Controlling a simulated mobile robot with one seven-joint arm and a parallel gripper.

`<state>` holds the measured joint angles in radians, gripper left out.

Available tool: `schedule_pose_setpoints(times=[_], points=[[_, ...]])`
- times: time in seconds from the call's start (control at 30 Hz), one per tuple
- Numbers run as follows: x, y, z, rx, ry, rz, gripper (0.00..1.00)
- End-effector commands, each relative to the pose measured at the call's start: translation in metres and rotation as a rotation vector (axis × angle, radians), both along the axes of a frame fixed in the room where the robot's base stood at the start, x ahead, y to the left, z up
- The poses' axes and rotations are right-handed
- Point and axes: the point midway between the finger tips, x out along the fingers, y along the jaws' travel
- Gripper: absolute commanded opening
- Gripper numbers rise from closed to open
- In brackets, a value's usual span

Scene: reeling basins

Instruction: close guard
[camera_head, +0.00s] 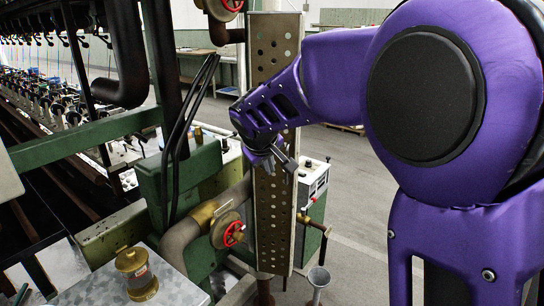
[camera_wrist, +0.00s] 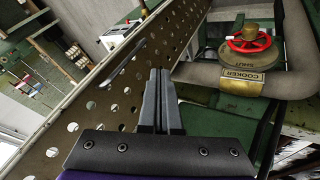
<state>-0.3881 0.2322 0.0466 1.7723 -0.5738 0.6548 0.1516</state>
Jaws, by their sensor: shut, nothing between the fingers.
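The guard is a tall perforated metal panel (camera_head: 272,225) standing upright near the centre of the head view, beside the pipes. In the wrist view the guard (camera_wrist: 112,102) runs diagonally from lower left to upper centre. My gripper (camera_head: 281,159) is in front of the panel at about mid-height and hides part of it. In the wrist view the gripper's fingers (camera_wrist: 158,76) are together and empty, close beside the panel's face. A thin dark bar (camera_wrist: 127,62) shows against the panel left of the fingertips. Contact between gripper and guard cannot be told.
A red handwheel (camera_head: 233,233) on a pipe stands just left of the guard; the wrist view shows a red handwheel (camera_wrist: 248,41) above a pipe tagged COOKER. A white control box (camera_head: 313,178) stands behind the guard. Open grey floor (camera_head: 355,200) lies to the right.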

Motion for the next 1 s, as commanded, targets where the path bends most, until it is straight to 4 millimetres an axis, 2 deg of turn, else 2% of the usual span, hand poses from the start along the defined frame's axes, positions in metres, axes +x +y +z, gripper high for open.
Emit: schedule_pose_setpoints(times=[0.03,0.13,0.4,1.0], points=[[0.007,-0.002,-0.011,-0.001,0.003,-0.002,0.00],[0.019,-0.003,-0.027,0.000,0.002,-0.003,0.00],[0.042,-0.029,-0.023,0.002,-0.001,-0.004,0.00],[0.045,-0.032,-0.022,0.001,0.000,0.012,0.00]])
